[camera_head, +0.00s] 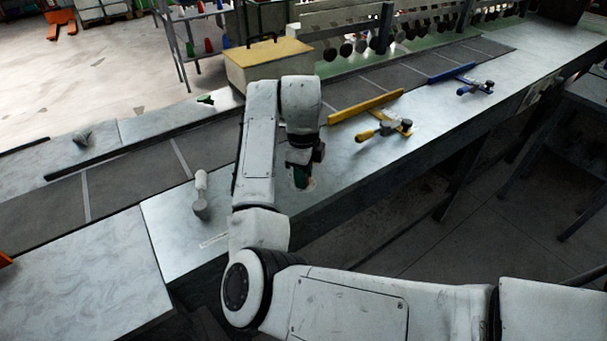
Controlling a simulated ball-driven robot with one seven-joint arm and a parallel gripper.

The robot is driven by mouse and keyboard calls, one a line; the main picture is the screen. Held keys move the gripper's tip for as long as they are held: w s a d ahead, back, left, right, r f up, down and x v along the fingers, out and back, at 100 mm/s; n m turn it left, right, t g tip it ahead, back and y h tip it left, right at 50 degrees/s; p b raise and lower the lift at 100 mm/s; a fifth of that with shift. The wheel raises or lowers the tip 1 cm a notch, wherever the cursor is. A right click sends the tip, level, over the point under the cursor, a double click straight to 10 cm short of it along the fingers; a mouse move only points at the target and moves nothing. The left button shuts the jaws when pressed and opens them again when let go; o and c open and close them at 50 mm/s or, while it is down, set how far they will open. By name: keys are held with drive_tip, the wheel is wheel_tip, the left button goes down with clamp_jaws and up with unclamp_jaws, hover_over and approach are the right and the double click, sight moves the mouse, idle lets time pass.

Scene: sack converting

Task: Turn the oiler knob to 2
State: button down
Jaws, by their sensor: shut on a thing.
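My gripper (304,160) points down over the steel bench, at the end of my white arm. It is shut on what looks like the oiler knob, a small dark green part (301,177) with a reddish patch on its right side. The part sits low at the bench top, close to the front edge. The jaws and wrist cover most of it. Its number marks and the way it points are too small and hidden to read.
A grey lever with a white grip (201,190) stands left of my arm. A yellow guide bar (365,106) and yellow-handled clamp (372,134) lie right, a blue bar (452,73) and clamp (474,87) farther. A yellow-lidded box (268,58) stands behind.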

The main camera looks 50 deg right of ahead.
drive_tip(key=shift+m, duration=0.3)
drive_tip(key=c, duration=0.9)
unclamp_jaws()
drive_tip(key=shift+o, duration=0.2)
wheel_tip(320, 180, up, 11)
drive_tip(key=shift+a, duration=0.2)
drive_tip(key=shift+f, duration=0.1)
